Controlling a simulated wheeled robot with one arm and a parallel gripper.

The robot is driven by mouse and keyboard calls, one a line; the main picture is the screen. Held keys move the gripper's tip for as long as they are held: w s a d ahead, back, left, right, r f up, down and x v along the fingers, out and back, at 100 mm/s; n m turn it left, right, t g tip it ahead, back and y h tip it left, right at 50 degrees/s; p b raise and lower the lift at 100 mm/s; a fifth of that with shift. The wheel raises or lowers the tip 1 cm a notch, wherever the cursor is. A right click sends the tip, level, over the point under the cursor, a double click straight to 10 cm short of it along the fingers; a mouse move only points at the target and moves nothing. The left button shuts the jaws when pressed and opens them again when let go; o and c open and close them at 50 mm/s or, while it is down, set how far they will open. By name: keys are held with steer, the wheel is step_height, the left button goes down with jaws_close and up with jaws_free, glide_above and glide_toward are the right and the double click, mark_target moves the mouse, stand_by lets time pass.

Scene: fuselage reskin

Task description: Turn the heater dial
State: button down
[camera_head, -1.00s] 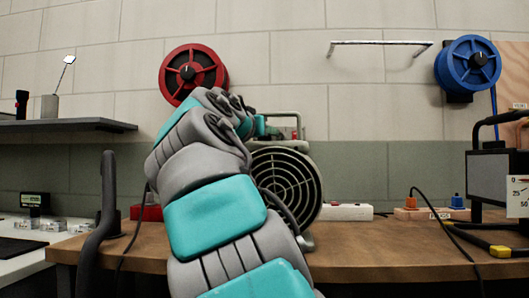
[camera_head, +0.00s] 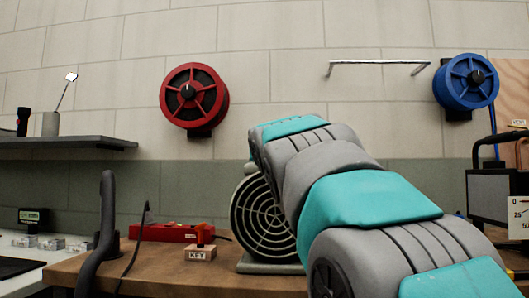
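The heater (camera_head: 256,218) is a round, fan-like unit with a dark ring grille, standing on the wooden bench. My arm crosses in front of its right side and top. Its dial does not show; that part may be behind my arm. My arm rises from the lower right and bends over at the heater's upper right. My gripper does not show, so its state and any contact with the heater cannot be seen.
A red box (camera_head: 175,232) and a small labelled block (camera_head: 201,253) sit on the bench (camera_head: 190,275) left of the heater. A black curved handle (camera_head: 103,225) stands at the front left. A red reel (camera_head: 184,112), a rail (camera_head: 375,62) and a blue reel (camera_head: 452,92) hang on the wall.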

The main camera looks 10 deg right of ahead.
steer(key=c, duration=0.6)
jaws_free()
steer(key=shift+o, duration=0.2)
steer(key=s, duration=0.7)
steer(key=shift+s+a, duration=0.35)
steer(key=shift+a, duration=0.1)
